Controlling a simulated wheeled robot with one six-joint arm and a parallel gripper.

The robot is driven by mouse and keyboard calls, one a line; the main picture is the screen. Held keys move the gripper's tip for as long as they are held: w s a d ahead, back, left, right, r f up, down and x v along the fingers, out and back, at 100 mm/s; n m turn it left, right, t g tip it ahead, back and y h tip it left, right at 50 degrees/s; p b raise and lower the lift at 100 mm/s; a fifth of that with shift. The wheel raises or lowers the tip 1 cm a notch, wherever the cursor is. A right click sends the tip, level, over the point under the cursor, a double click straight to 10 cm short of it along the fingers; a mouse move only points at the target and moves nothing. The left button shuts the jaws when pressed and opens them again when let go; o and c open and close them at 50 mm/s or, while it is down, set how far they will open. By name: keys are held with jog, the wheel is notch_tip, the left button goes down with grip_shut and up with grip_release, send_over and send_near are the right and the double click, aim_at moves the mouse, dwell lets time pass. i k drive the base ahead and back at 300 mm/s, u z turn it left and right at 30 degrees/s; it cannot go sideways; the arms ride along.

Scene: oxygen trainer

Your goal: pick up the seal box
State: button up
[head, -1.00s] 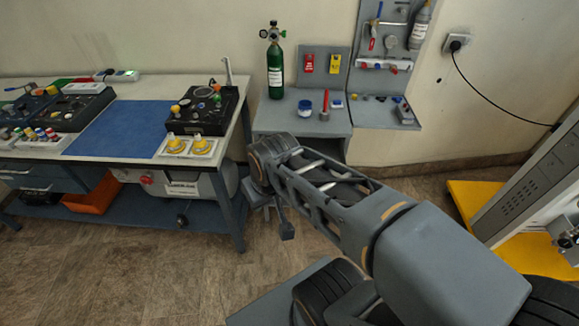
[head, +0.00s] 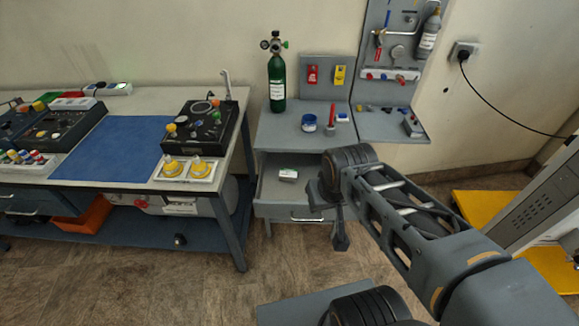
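A small white box with green marking (head: 288,174), which looks like the seal box, lies inside the open drawer (head: 280,195) of the grey cabinet under the green cylinder. The box sits toward the back of the drawer, and its label is too small to read. My gripper (head: 340,243) points down just to the right of the drawer front, apart from the box. Its fingers are seen edge-on and partly hidden by my wrist, so I cannot tell their opening. My arm covers the right side of the cabinet.
On the cabinet top (head: 275,128) stand a green cylinder (head: 277,85), a blue-and-white jar (head: 309,123) and a red-handled item (head: 331,117). A workbench (head: 238,150) with a blue mat (head: 80,148) stands left. The drawer handle (head: 306,218) sticks out in front.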

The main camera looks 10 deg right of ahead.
aim_at(287, 175)
jog(key=i, duration=0.2)
jog(key=k, duration=0.55)
jog(key=u, duration=0.6)
jog(key=i, duration=1.15)
jog(key=z, duration=0.7)
